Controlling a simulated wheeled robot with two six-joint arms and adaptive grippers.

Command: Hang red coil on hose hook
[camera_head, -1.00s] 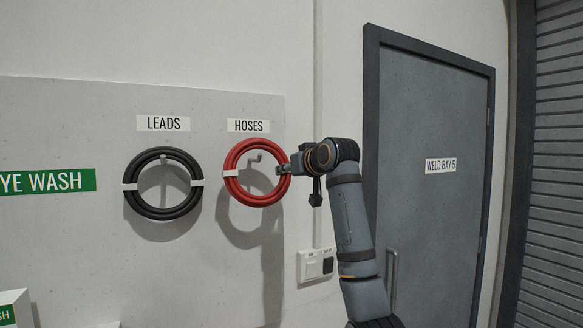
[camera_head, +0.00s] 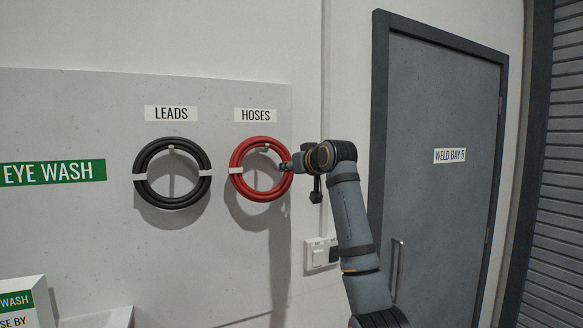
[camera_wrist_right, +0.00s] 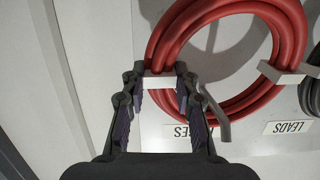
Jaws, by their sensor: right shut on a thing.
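The red coil (camera_head: 241,187) is upright in front of the board, below the HOSES label. My right gripper (camera_head: 287,166) is shut on its right side. In the right wrist view the fingers (camera_wrist_right: 163,88) close around a white band (camera_wrist_right: 158,80) on the red coil (camera_wrist_right: 274,96). The grey hose hook (camera_head: 263,149) shows just inside the top of the ring. In the wrist view, which is upside down, the hook (camera_wrist_right: 215,119) crosses the coil's edge near the labels. I cannot tell if coil and hook touch. My left gripper is not in view.
A black coil (camera_head: 141,187) hangs on a peg under the LEADS label (camera_head: 171,113), left of the red coil. A wall socket (camera_head: 320,253) is below my right arm. A grey door (camera_head: 440,200) stands right of it. The board below the coils is clear.

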